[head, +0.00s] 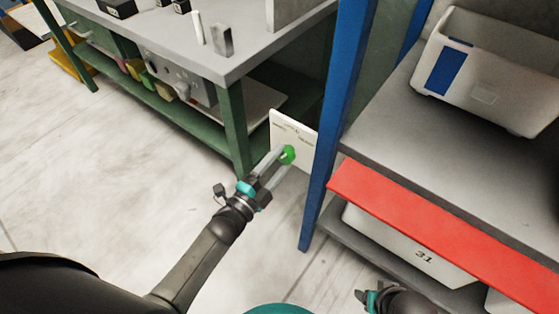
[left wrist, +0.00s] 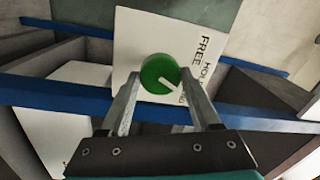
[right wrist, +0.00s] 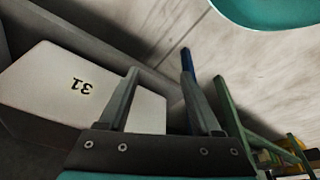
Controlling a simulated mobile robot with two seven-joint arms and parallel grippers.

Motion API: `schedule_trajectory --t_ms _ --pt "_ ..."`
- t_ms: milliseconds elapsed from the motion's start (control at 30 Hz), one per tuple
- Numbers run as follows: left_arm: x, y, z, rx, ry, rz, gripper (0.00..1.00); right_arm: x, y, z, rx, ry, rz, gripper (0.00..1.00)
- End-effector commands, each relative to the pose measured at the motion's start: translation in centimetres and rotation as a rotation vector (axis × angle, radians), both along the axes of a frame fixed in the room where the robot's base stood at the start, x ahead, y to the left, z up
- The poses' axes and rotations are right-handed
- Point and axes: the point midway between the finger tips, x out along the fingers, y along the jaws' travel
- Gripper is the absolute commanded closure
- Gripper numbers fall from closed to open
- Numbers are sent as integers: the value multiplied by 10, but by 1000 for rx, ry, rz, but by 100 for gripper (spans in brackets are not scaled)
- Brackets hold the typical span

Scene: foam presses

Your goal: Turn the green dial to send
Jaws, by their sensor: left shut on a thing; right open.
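The green dial (head: 288,154) is on a white panel (head: 306,143) beside the blue post. My left gripper (head: 279,158) is shut on the dial, one finger on each side. In the left wrist view the dial (left wrist: 151,68) carries a white pointer mark aimed toward the lower right of the picture. The panel (left wrist: 130,30) shows the word FREE and a second word beginning HO, partly hidden by the dial and a finger. I cannot read a send label. My right gripper (right wrist: 160,75) is open and empty, low near the shelf; it also shows at the bottom of the head view.
A blue post (head: 335,120) stands right of the panel. A shelf with a red front strip (head: 430,225) holds a grey-white bin (head: 490,75) above and a bin marked 31 (head: 400,240) below. A green-legged workbench (head: 235,125) stands left. Floor on the left is clear.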

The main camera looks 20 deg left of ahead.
Motion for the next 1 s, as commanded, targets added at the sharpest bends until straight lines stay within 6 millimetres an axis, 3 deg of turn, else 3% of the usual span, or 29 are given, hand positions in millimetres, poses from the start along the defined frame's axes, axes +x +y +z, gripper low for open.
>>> schedule_trajectory --t_ms 500,1000 --pt "0 1 -1 327 -117 1 92 3 0 13 3 -15 -4 35" --pt "0 1 -1 395 -142 1 92 1 -1 16 0 -12 -3 35"
